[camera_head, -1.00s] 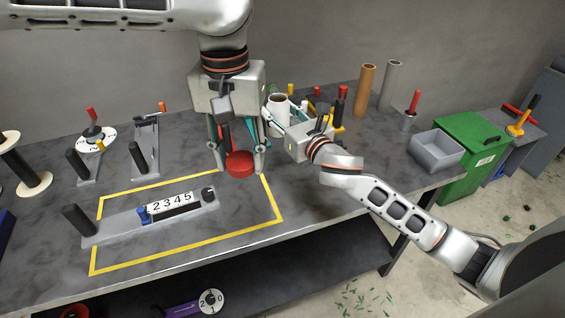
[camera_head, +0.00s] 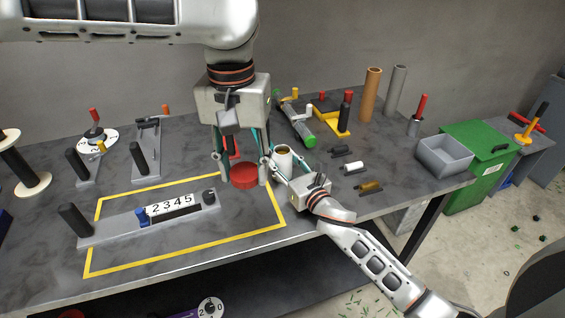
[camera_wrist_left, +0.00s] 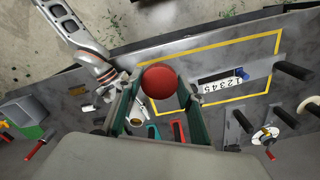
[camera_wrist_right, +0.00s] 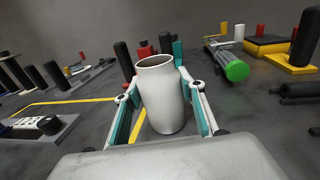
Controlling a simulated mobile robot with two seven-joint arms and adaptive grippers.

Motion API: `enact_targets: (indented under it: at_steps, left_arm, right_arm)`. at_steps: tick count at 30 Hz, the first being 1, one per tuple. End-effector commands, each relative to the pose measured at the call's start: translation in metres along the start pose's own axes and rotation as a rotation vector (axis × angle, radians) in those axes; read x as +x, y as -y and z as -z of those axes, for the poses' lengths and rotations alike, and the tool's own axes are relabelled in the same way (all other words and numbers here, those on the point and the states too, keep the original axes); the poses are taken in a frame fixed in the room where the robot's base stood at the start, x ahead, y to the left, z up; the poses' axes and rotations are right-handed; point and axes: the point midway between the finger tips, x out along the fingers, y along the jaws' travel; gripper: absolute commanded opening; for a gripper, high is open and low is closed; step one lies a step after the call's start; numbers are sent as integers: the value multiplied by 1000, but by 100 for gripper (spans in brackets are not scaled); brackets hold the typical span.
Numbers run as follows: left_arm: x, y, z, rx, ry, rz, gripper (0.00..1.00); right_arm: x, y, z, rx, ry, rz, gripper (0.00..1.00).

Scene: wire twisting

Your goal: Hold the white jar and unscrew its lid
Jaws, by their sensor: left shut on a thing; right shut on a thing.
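The white jar (camera_head: 283,158) is upright and open at the top, with no lid on it. In the right wrist view the jar (camera_wrist_right: 163,100) stands between two fingers, and my right gripper (camera_head: 284,168) is shut around its body. The red round lid (camera_head: 244,178) is apart from the jar, just to its left in the head view. My left gripper (camera_head: 244,184), pointing down, is shut on the lid, which also fills the space between its fingers in the left wrist view (camera_wrist_left: 160,80). I cannot tell how high the lid is above the table.
A yellow taped rectangle (camera_head: 180,247) holds a slider with number tiles (camera_head: 172,206). A green-capped tube (camera_head: 298,125) and small cylinders (camera_head: 355,167) lie behind and right of the jar. A grey bin (camera_head: 444,155) stands at the table's right end.

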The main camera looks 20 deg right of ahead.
Motion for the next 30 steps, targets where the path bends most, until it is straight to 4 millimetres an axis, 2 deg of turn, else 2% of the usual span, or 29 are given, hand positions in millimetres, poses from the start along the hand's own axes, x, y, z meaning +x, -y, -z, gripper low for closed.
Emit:
enact_targets:
  at_steps: [12,13,15,28,30]
  left_arm:
    - [4,0,0,0,0,0,12]
    - [4,0,0,0,0,0,12]
    - [3,0,0,0,0,0,12]
    - [-2,0,0,0,-1,0,12]
    - [0,0,0,0,0,0,12]
  right_arm:
    - [0,0,4,-2,2,0,0]
    - [0,0,5,-2,0,0,42]
    - [0,0,4,-2,0,0,56]
    - [0,0,-1,0,1,0,56]
    - [-10,1,2,-2,-2,0,56]
